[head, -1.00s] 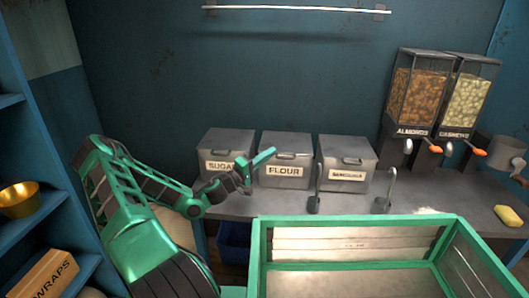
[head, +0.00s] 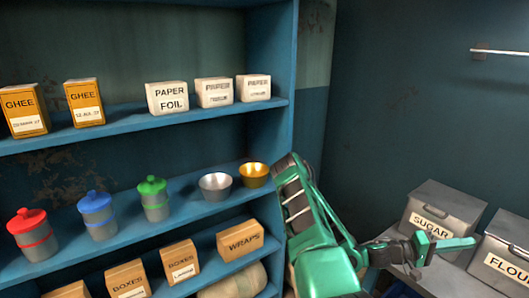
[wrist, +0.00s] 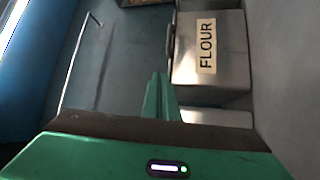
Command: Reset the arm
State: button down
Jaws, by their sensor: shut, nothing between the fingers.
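My gripper (head: 452,243) is at the right of the head view, at the end of my green arm. Its fingers are together with nothing between them. It points right, in front of the grey sugar bin (head: 440,219) and toward the flour bin (head: 503,262). In the wrist view the closed fingers (wrist: 161,97) point up the picture, just left of the flour bin (wrist: 212,50). I cannot tell whether they touch it.
Blue shelves (head: 200,118) fill the left, holding ghee boxes (head: 84,102), paper boxes, lidded canisters (head: 154,199), a silver bowl (head: 215,187), a gold bowl (head: 255,175) and a wraps box (head: 240,241). A metal rail (head: 500,51) is on the wall at right.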

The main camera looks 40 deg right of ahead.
jog(key=w+a+f+m+t+y, duration=0.15)
jog(key=w+a+t+y, duration=0.35)
jog(key=w+a, duration=0.5)
jog(key=w+a+m+t+y, duration=0.2)
jog(key=w+a+t+y, duration=0.2)
jog(key=w+a+y, duration=0.5)
jog(key=w+a+r+n+t, duration=0.2)
jog(key=a+r, duration=0.4)
jog(key=a, duration=0.5)
jog(key=w+a+r+n+t, duration=0.2)
jog(key=a+r+n+t, duration=0.2)
jog(key=a, duration=0.8)
jog(key=r+n, duration=0.2)
jog(key=shift+w+a+n+y, duration=0.15)
jog(key=shift+w+n+y, duration=0.1)
jog(key=shift+n+y, duration=0.1)
